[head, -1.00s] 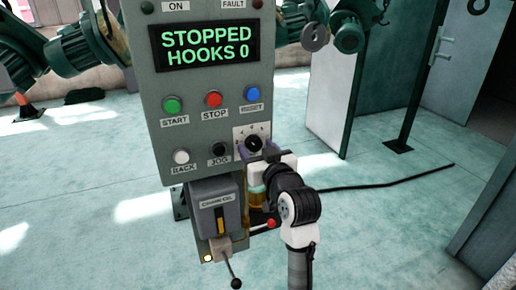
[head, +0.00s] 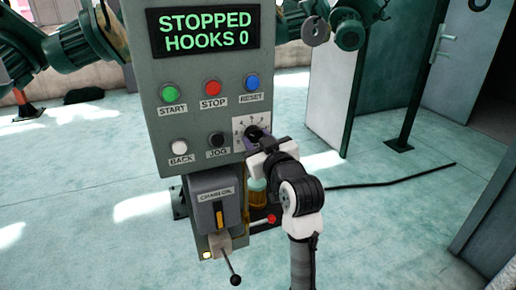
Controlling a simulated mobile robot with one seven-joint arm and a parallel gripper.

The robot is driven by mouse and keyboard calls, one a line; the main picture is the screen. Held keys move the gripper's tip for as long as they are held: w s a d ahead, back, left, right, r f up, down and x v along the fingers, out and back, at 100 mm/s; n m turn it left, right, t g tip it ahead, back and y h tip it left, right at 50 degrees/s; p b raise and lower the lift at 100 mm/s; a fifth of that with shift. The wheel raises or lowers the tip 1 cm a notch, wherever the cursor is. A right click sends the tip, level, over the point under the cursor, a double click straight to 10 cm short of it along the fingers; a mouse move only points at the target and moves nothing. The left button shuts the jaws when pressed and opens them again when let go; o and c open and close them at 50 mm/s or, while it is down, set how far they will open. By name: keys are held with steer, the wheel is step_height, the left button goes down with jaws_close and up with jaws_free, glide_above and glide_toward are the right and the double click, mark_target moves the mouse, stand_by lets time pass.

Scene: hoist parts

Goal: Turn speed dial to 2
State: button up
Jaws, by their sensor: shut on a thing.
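The speed dial (head: 252,132) is a black knob on a white numbered plate at the right edge of the grey control panel, below the reset button. My gripper (head: 257,140) is at the dial from the lower right and is shut on it. The fingers and wrist hide the lower right part of the dial and plate, so I cannot read where the pointer stands. The display (head: 207,33) reads STOPPED, HOOKS 0.
Start (head: 170,94), stop (head: 212,88), reset (head: 252,82), back (head: 179,147) and jog (head: 216,140) buttons sit close to the dial. A chain oil box (head: 214,200) and a lever (head: 231,266) are below. Open floor lies to the right.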

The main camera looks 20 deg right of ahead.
steer(key=n+b, duration=0.3)
steer(key=shift+f, duration=0.2)
steer(key=shift+r+n+b, duration=0.15)
steer(key=shift+n+b, duration=1.05)
steer(key=o, duration=1)
steer(key=s+b, duration=0.3)
steer(key=s, duration=1)
steer(key=shift+s, duration=0.4)
steer(key=shift+r, duration=0.1)
